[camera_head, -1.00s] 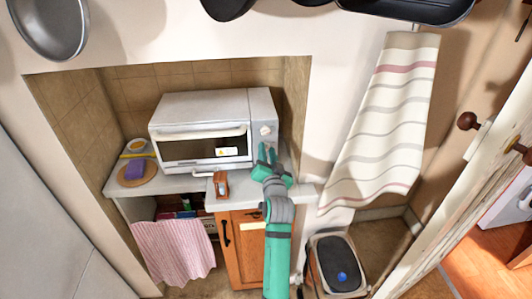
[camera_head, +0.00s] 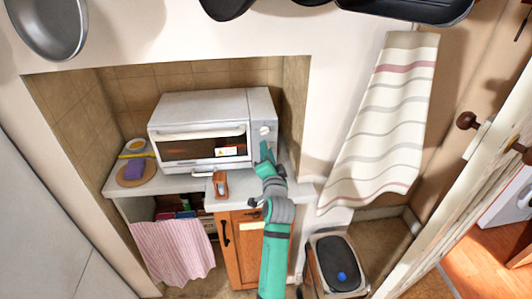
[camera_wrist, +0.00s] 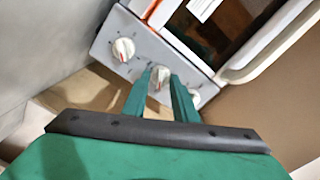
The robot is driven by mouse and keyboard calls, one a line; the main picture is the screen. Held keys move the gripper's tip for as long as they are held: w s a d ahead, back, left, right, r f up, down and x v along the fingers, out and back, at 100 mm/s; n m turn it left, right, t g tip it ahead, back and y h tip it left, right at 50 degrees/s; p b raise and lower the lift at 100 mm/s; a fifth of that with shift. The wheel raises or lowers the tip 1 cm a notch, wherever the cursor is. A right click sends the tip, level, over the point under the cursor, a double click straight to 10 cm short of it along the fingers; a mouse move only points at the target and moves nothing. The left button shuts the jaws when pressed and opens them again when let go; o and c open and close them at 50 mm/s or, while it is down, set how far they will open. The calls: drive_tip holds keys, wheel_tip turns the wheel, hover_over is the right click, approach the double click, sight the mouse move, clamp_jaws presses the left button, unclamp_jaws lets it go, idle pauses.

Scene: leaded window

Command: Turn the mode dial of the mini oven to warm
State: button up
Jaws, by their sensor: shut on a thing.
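The white mini oven (camera_head: 205,108) stands on the counter with its door closed. Its control panel (camera_head: 266,133) is right of the door, with an upper dial (camera_head: 265,130) clear of my gripper. In the wrist view the panel shows an end dial (camera_wrist: 123,48), a middle dial (camera_wrist: 160,77) and another end dial (camera_wrist: 194,95), partly hidden by a finger. My gripper (camera_wrist: 161,82) is shut on the middle dial, a green finger on either side; it also shows in the head view (camera_head: 264,152). The dial markings are too small to read, so I cannot tell which is the mode dial.
A small orange-brown object (camera_head: 220,184) lies on the counter (camera_head: 188,184) before the oven. A round board (camera_head: 136,172) with a purple item is at left. A striped towel (camera_head: 385,120) hangs at right; a bin (camera_head: 339,264) stands below.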

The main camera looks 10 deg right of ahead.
drive_tip(key=shift+f, duration=0.1)
drive_tip(key=o, duration=1)
drive_tip(key=shift+s, duration=0.1)
drive_tip(key=s, duration=0.7)
drive_tip(key=s+a, duration=0.1)
drive_tip(key=s, duration=0.2)
drive_tip(key=shift+s, duration=0.4)
drive_tip(key=shift+a, duration=0.15)
